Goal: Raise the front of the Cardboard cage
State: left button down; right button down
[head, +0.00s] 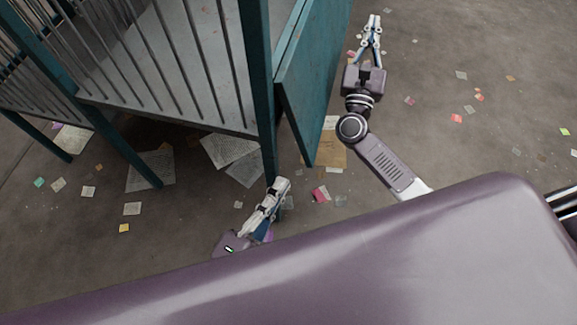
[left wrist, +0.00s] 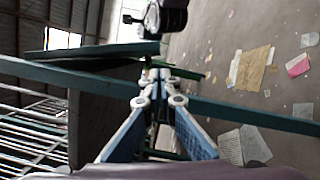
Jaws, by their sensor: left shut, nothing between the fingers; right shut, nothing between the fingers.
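The cage (head: 180,50) has a teal frame, grey bars and a grey floor raised on legs, and fills the upper left of the head view. A teal panel (head: 315,85) stands at its right side, seen at a steep angle; I cannot tell how it is fastened. My left gripper (head: 282,184) is shut and empty, close to the lower end of the teal corner post (head: 258,80). It shows in the left wrist view (left wrist: 160,75) with a teal post (left wrist: 250,112) near its fingers; touching is unclear. My right gripper (head: 374,18) is shut and empty, right of the panel and apart from it.
Papers (head: 230,150) and a brown cardboard sheet (head: 328,150) lie on the concrete floor under and beside the cage. Small coloured scraps (head: 457,118) are scattered at the right. Another teal leg (head: 140,160) stands left of my left gripper. The floor at the right is otherwise open.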

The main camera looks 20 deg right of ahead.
pick_arm(q)
jog(key=x, duration=0.9)
jog(key=shift+w+r, duration=0.1)
jog(key=shift+s+d+r+n, duration=0.15)
jog(key=shift+s+d+n, duration=0.2)
jog(key=shift+d, duration=0.3)
pick_arm(e)
jog(key=c, duration=2.7)
grip_release()
jog(key=o, duration=0.5)
jog(key=shift+c, duration=0.2)
